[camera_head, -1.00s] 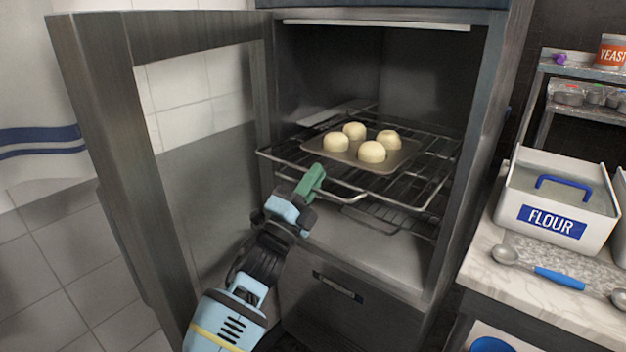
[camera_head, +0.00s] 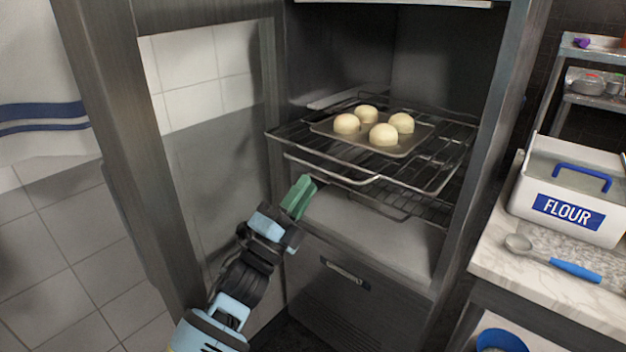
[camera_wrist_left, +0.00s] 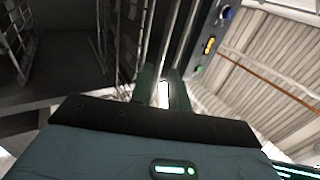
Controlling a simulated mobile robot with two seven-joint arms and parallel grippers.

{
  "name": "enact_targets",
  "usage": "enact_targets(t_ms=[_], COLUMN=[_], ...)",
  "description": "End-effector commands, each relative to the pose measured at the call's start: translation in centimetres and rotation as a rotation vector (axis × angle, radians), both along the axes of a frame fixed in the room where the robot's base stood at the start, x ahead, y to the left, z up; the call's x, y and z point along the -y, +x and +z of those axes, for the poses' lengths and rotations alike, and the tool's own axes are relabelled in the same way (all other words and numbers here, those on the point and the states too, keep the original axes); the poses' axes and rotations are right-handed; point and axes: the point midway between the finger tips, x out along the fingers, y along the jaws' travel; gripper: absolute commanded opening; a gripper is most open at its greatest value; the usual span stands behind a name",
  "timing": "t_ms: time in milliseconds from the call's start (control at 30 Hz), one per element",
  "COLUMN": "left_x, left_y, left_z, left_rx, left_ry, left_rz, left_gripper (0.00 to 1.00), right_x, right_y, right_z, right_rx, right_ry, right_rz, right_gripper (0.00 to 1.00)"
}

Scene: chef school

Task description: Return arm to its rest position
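My left gripper (camera_head: 303,190), with green fingers on a blue and black wrist, is in front of the oven-like cabinet, below and left of the rack's front edge. It touches nothing that I can see. In the left wrist view its fingers (camera_wrist_left: 163,85) stand a small gap apart with nothing between them. The baking tray (camera_head: 350,143) holds several pale dough balls (camera_head: 384,134) and lies on the upper wire rack (camera_head: 440,172) inside the cabinet. My right gripper is not in view.
The cabinet door (camera_head: 120,130) stands open on the left. On the right a marble counter (camera_head: 500,262) bears a flour bin (camera_head: 570,185) and a blue-handled spoon (camera_head: 575,270). A lower rack (camera_head: 420,208) sits under the tray's rack. Tiled floor is free at left.

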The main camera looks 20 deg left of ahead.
Motion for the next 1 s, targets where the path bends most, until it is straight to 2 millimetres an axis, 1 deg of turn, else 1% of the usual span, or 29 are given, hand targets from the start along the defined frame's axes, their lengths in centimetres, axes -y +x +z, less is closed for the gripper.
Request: enact_targets(t_ms=[200,533,633,667,767,867,900,967,1000], left_x=[-0.1,-0.1,-0.2,-0.3,-0.5,-0.9,-1.0,-1.2,-1.3], left_y=[-0.4,-0.4,-0.7,-0.9,-2.0,-4.0,-5.0,-6.8,-8.0], left_z=[-0.2,-0.2,-1.2,-1.8,-5.0,-9.6,-11.5,-14.4,-16.2], left_rx=[0.002,0.000,-0.031,-0.052,-0.160,-0.314,-0.381,-0.480,-0.543], left_ry=[0.001,-0.001,-0.021,-0.035,-0.112,-0.229,-0.282,-0.362,-0.416], left_rz=[0.000,-0.001,-0.006,-0.010,-0.027,-0.047,-0.052,-0.056,-0.056], left_gripper=[0.18,0.18,0.18,0.18,0.18,0.18,0.18,0.18,0.18], right_x=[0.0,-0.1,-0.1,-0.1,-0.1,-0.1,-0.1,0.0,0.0], right_y=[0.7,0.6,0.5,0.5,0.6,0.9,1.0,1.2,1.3], right_z=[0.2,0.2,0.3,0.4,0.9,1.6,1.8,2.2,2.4], right_rx=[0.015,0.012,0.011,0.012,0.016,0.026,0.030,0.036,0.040], right_ry=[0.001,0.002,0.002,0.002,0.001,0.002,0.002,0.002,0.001], right_rz=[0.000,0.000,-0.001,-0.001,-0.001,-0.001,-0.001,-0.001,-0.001], right_gripper=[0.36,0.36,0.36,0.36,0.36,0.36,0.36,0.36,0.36])
